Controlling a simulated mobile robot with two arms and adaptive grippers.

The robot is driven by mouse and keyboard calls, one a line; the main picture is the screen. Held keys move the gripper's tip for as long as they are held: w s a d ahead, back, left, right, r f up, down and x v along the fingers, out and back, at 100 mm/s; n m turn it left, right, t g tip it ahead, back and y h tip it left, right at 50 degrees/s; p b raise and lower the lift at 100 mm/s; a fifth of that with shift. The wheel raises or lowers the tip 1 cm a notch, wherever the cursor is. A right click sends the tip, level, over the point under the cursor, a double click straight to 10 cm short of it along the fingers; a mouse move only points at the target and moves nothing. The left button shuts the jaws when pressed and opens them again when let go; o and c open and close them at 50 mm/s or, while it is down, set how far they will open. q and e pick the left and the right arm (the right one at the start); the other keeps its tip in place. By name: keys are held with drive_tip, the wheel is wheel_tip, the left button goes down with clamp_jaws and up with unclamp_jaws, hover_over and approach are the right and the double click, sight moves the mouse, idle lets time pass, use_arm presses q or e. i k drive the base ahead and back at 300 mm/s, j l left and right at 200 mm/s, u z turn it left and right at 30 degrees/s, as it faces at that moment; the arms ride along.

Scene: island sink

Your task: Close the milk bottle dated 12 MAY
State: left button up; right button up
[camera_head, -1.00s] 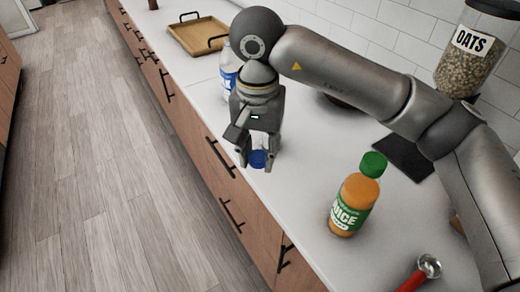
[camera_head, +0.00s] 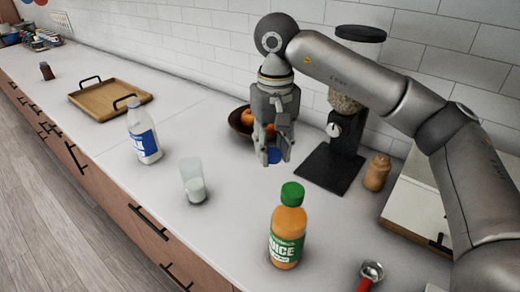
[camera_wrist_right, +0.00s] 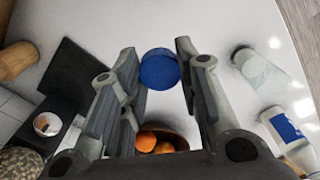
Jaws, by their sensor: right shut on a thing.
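A white milk bottle with a blue label (camera_head: 144,138) stands upright on the counter, left of centre. No blue cap shows on its top, and its date is too small to read. It also shows at the right of the right wrist view (camera_wrist_right: 287,128). My right gripper (camera_head: 274,158) is shut on a blue cap (camera_head: 275,155) and holds it above the counter, well to the right of the bottle. In the right wrist view the round blue cap (camera_wrist_right: 160,69) sits between the fingertips. My left gripper is not in view.
A glass with some milk (camera_head: 193,182) stands between bottle and front edge. A juice bottle with green cap (camera_head: 287,232) is nearer. A fruit bowl (camera_head: 240,121), a dispenser on a black base (camera_head: 335,168) and a small jar (camera_head: 377,172) stand behind. A wooden tray (camera_head: 112,104) lies far left.

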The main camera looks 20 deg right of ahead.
sight(141, 126)
drive_tip(key=i+j+z, duration=0.15)
drive_tip(key=i+j, duration=0.2)
drive_tip(key=i+j+z, duration=0.1)
drive_tip(key=i+j, duration=0.2)
drive_tip(key=j, duration=0.15)
drive_tip(key=i+j+z, duration=0.15)
drive_tip(key=i+j, duration=0.15)
drive_tip(key=j, duration=0.15)
